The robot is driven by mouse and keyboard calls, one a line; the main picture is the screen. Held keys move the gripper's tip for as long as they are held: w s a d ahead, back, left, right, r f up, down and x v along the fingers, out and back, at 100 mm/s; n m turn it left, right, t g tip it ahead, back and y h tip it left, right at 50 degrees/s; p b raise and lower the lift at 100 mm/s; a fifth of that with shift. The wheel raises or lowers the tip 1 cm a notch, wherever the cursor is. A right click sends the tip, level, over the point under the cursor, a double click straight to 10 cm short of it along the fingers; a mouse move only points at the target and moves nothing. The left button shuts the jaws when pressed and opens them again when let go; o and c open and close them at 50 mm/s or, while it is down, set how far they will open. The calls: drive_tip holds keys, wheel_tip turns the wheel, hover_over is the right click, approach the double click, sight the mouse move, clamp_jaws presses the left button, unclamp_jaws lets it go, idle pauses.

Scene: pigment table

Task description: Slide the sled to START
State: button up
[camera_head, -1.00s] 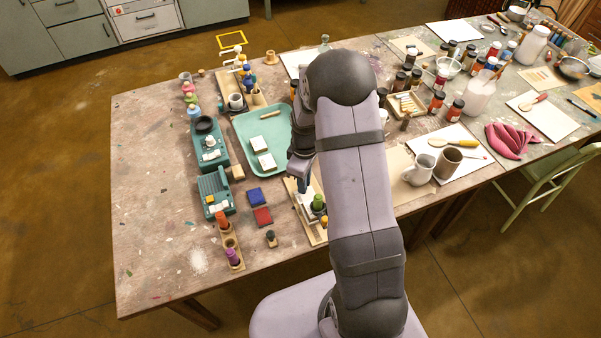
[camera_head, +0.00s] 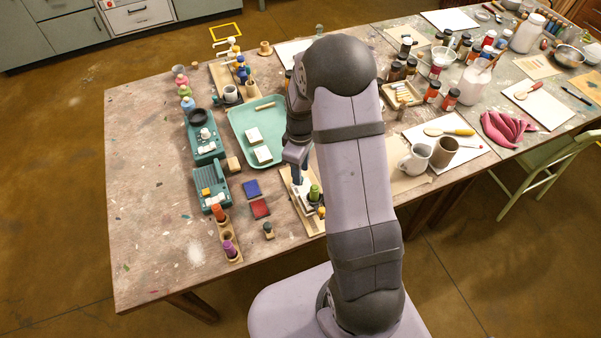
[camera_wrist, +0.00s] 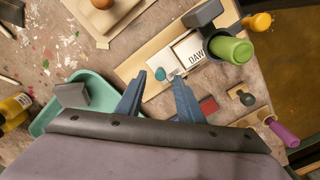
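A pale wooden board (camera_head: 311,222) lies near the table's front edge, partly behind my arm. In the wrist view the board (camera_wrist: 129,68) carries a white plate (camera_wrist: 190,48) with partly readable lettering, "DAW". A green cylinder (camera_wrist: 232,50) and a dark grey block (camera_wrist: 203,13) are beside the plate; the green cylinder also shows in the head view (camera_head: 314,192). A small teal knob (camera_wrist: 159,73) is at the plate's near end. I cannot tell which part is the sled, and no START mark is readable. My gripper (camera_wrist: 160,80) is open, its blue fingertips on either side of the knob in the picture; contact is unclear.
A teal tray (camera_head: 237,122) with white blocks lies behind-left of the board. Blue (camera_head: 251,189) and red (camera_head: 260,208) pads and a dark-topped peg (camera_head: 268,229) are left of it. Mugs (camera_head: 415,160) stand to the right.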

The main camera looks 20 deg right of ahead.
drive_tip(key=shift+r+b, duration=0.5)
drive_tip(key=shift+r, duration=2.3)
drive_tip(key=shift+s, duration=0.1)
